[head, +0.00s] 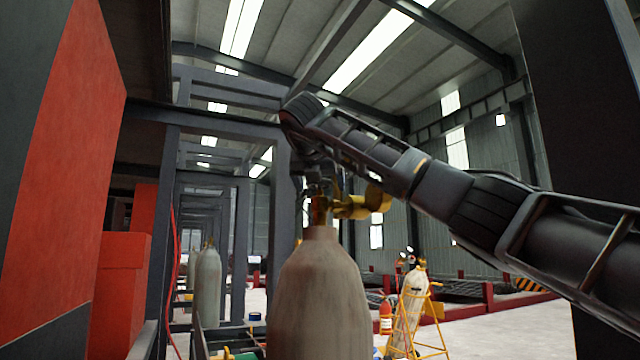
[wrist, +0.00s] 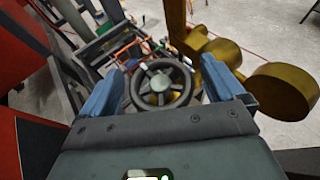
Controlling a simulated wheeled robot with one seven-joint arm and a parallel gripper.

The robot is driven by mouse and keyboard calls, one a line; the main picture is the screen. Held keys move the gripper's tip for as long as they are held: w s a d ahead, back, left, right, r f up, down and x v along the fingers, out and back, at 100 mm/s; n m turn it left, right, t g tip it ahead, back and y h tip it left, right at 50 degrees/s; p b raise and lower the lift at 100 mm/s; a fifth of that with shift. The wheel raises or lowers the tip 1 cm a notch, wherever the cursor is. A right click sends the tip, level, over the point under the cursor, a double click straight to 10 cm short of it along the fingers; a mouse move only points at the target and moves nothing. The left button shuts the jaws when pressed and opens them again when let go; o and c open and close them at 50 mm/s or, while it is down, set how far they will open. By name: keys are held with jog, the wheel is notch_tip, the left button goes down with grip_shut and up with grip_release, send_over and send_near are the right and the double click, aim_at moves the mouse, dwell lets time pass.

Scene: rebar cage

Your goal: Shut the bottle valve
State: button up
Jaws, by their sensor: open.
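The gas bottle (head: 320,295) stands upright in the centre of the head view, with a brass valve neck and yellow-brass regulator (head: 362,204) on top. In the wrist view the valve's dark spoked handwheel (wrist: 161,85) lies between the two blue fingers of my gripper (wrist: 163,88). The fingers are open, one on each side of the wheel, with a gap visible at least on the right. The brass regulator (wrist: 283,91) is just right of the right finger. In the head view my arm hides most of the handwheel and gripper.
A red panel (head: 65,150) and red box (head: 122,290) stand close on the left. Another grey bottle (head: 207,285) and a bottle in a yellow stand (head: 408,310) are behind. A cart or tray with loose tools (wrist: 120,45) lies below the wheel. Open floor shows at right.

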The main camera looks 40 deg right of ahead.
jog(key=b+v, duration=0.1)
jog(key=v, duration=0.6)
jog(key=shift+s+a+r+b, duration=0.2)
jog(key=shift+a+b, duration=0.05)
jog(key=shift+b, duration=0.05)
